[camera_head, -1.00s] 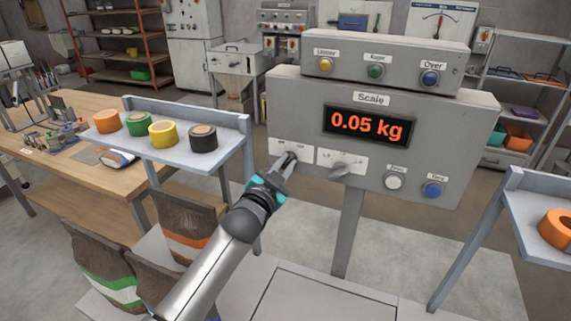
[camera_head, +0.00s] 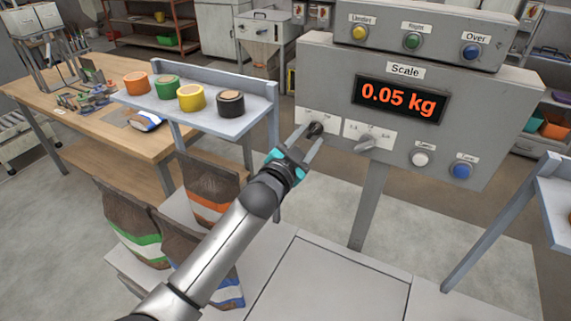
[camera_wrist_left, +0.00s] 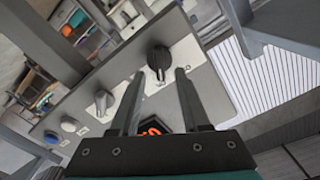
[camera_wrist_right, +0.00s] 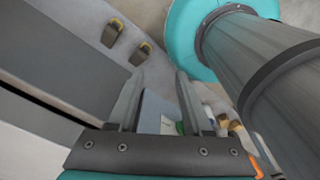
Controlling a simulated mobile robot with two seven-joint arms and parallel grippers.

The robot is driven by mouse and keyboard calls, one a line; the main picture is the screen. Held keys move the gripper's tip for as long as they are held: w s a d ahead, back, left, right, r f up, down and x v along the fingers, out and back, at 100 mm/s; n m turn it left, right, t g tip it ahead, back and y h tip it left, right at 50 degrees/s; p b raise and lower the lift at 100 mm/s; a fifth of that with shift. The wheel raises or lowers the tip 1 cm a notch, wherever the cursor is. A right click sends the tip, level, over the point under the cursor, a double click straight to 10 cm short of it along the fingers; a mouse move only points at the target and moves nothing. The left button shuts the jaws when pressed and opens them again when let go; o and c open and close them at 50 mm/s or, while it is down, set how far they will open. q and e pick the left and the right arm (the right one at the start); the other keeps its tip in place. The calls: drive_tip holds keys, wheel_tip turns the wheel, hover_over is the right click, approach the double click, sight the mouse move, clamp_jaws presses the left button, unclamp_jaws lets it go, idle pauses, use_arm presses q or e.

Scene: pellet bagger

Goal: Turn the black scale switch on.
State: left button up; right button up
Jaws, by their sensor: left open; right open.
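The black scale switch (camera_head: 315,129) is a dark knob on a white plate at the left of the grey scale panel (camera_head: 320,80). The scale display (camera_head: 399,98) is lit and reads 0.05 kg. My left gripper (camera_head: 304,138) is open, with its fingertips close to the black switch. In the left wrist view the switch (camera_wrist_left: 159,60) shows just beyond the fingertips (camera_wrist_left: 158,76), roughly between them; contact cannot be told. A grey selector knob (camera_head: 366,144) sits to its right. My right gripper (camera_wrist_right: 158,75) is open and empty in the right wrist view, away from the panel.
A shelf (camera_head: 215,122) with several tape rolls stands left of the panel. Filled bags (camera_head: 130,222) stand below it. A white button (camera_head: 420,158) and a blue button (camera_head: 460,171) are at the panel's lower right. A post (camera_head: 367,205) holds the panel.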

use_arm(q)
drive_tip(key=v, duration=1.3)
drive_tip(key=shift+f, duration=0.1)
